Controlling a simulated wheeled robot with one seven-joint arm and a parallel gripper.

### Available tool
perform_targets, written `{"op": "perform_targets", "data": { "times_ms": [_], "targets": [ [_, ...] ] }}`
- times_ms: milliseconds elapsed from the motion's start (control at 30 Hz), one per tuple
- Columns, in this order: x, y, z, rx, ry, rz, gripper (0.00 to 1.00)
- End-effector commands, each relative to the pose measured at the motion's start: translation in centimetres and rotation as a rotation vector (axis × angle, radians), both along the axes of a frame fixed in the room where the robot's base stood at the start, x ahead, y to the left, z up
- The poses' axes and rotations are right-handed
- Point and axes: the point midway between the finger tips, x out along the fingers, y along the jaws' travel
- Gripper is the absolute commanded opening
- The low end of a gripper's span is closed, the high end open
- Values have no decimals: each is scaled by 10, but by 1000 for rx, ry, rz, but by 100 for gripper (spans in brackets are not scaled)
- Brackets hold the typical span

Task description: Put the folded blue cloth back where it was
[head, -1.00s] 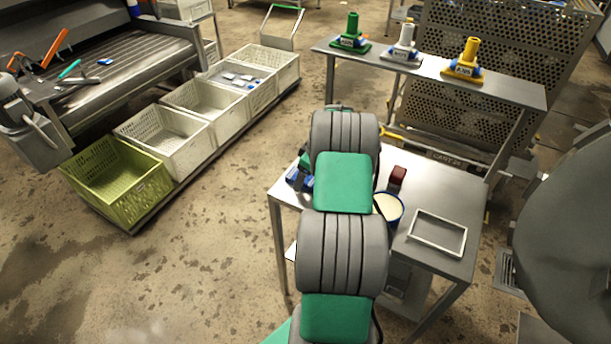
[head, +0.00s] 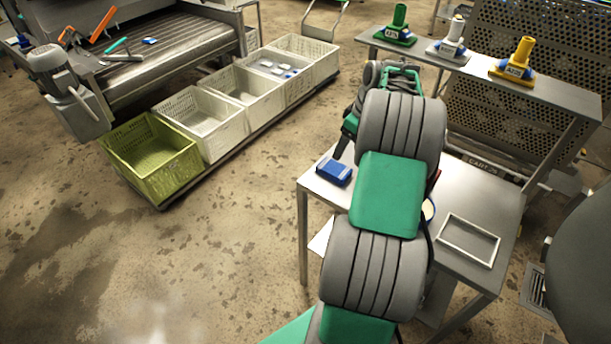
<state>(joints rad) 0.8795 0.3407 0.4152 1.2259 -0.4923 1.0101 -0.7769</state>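A small blue block-like thing (head: 334,172), which looks like the folded blue cloth, lies on the left edge of the steel table (head: 312,186). My gripper (head: 341,150) is just behind or above it, with a dark finger pointing down. I cannot tell whether the finger touches it. My arm hides most of the gripper, so its opening does not show. Another small blue item (head: 149,41) lies on the slatted conveyor at the upper left.
An empty shallow tray (head: 468,240) lies on the table's right side. A round container (head: 428,210) is mostly hidden by my arm. Green (head: 397,27), white (head: 450,40) and yellow (head: 515,64) stands sit on the raised shelf. A green crate (head: 150,155) and white crates stand left.

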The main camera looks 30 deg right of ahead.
Motion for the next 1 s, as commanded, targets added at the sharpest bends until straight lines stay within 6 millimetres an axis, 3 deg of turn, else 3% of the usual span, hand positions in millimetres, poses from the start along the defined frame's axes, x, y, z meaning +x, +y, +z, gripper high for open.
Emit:
{"op": "perform_targets", "data": {
  "times_ms": [67, 133, 233, 300, 400, 433, 500, 600, 1000],
  "targets": [
    [11, 31, 19, -8, -2, -5, 80],
    [19, 82, 43, -14, -1, -31, 80],
    [10, 182, 78, -22, -4, -93, 80],
    [-16, 247, 92, -23, -13, -144, 80],
    [-66, 315, 94, -19, -33, -218, 80],
    [-81, 329, 92, -16, -40, -235, 80],
    [-109, 351, 84, -9, -52, -272, 80],
    [-133, 365, 74, -1, -63, -304, 80],
    [-139, 367, 70, 2, -61, -318, 80]
  ]
}}
